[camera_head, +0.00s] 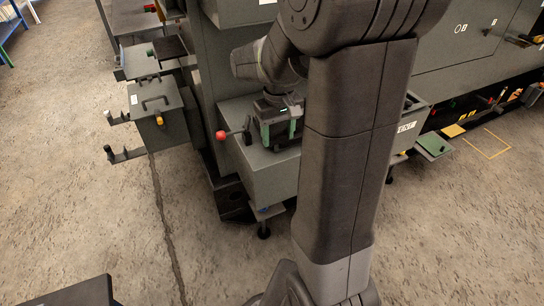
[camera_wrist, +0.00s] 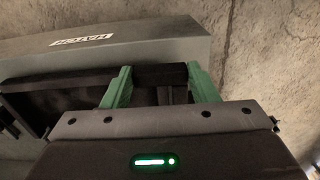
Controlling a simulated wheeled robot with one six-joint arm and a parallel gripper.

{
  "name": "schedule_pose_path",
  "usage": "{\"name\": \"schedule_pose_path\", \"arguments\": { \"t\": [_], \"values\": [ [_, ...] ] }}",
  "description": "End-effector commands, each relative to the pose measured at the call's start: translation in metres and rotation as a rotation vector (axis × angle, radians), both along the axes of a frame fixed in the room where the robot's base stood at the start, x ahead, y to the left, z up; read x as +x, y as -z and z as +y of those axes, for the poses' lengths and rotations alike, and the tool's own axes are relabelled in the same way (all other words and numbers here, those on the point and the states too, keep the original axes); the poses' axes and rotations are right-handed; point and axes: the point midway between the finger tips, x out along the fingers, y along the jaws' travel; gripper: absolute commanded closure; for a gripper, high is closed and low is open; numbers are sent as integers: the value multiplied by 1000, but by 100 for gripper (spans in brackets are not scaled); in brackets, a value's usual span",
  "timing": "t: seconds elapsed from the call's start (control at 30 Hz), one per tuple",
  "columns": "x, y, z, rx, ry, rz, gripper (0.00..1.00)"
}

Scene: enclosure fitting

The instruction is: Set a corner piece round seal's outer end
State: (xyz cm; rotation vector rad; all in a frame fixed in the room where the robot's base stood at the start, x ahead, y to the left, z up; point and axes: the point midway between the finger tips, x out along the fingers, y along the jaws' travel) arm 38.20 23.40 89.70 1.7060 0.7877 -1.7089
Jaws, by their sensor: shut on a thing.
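My gripper (camera_wrist: 158,72) has two green fingers that are shut on a small black piece (camera_wrist: 160,76), which I take to be the corner piece. A long dark strip (camera_wrist: 60,93) runs leftward from near the fingers along the grey housing; it may be the seal. Dark on dark, I cannot tell whether the held piece touches the strip or sits round its end. In the head view my gripper (camera_head: 280,128) points down over the grey box top, and its fingers hide what they hold.
The grey housing (camera_wrist: 150,38) carries a HATCH label (camera_wrist: 83,42). In the head view a red knob (camera_head: 221,135) sticks out left of the grey box (camera_head: 262,178). A bracketed panel (camera_head: 158,105) stands further left. Bare floor (camera_head: 90,210) lies at front left.

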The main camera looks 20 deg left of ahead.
Motion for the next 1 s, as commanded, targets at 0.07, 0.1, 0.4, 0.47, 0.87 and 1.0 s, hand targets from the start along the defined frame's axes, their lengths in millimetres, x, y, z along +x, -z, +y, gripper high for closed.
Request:
{"name": "schedule_pose_path", "arguments": {
  "t": [0.07, 0.1, 0.4, 0.47, 0.87, 1.0],
  "values": [
    [-1, 13, -1, -2, 0, 2, 72],
    [0, 17, 0, -1, 0, 1, 72],
    [-1, 49, -1, -2, 0, 2, 72],
    [0, 56, 0, -2, 0, 1, 72],
    [0, 61, 0, 1, 0, -1, 45],
    [0, 60, 0, 1, 0, -1, 25]
  ]
}}
